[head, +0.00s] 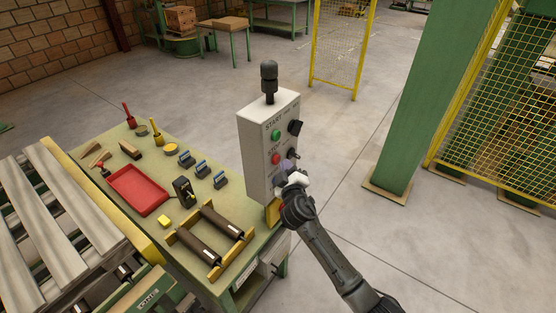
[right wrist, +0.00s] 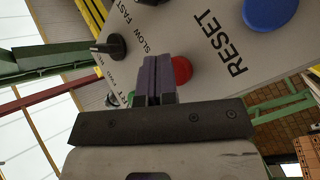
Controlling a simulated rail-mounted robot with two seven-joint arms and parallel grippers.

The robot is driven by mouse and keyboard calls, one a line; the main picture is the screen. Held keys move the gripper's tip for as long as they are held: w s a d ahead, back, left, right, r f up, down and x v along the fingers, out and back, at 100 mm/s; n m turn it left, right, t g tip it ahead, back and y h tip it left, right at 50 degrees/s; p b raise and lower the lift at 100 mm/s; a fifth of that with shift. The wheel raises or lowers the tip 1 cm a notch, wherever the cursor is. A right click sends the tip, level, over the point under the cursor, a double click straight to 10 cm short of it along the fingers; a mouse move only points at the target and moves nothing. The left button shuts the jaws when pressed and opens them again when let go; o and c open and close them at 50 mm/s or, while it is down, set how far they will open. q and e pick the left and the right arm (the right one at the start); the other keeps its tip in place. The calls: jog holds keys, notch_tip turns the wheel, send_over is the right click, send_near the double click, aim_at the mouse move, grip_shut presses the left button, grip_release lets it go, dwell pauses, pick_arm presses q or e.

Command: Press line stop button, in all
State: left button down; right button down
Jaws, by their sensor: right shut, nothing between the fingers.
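A pale control box (head: 258,170) stands at the table's right edge, its labelled face turned right. On it are a green START button (head: 276,135) and, below, the red stop button (head: 277,159). My right gripper (head: 287,168) is shut and empty in front of the face, just below and right of the red button. In the right wrist view the closed purple fingers (right wrist: 158,80) point at the panel, beside the red button (right wrist: 181,70) and partly overlapping its edge. I cannot tell whether they touch it. My left gripper is not in view.
A blue RESET button (right wrist: 268,12) and a black speed knob (right wrist: 113,46) flank the red one. A dark lamp (head: 269,80) tops the box. The green table holds a red tray (head: 137,188) and rollers (head: 208,238). A green post (head: 415,100) stands right; floor between is clear.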

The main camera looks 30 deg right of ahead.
jog(key=shift+s+d, duration=0.15)
jog(key=shift+s, duration=0.15)
jog(key=shift+s, duration=0.1)
jog(key=s, duration=0.1)
jog(key=s+d+p, duration=0.1)
jog(key=s, duration=0.1)
jog(key=s+p, duration=0.1)
jog(key=shift+s+d, duration=0.25)
jog(key=shift+d, duration=0.15)
dwell(0.6)
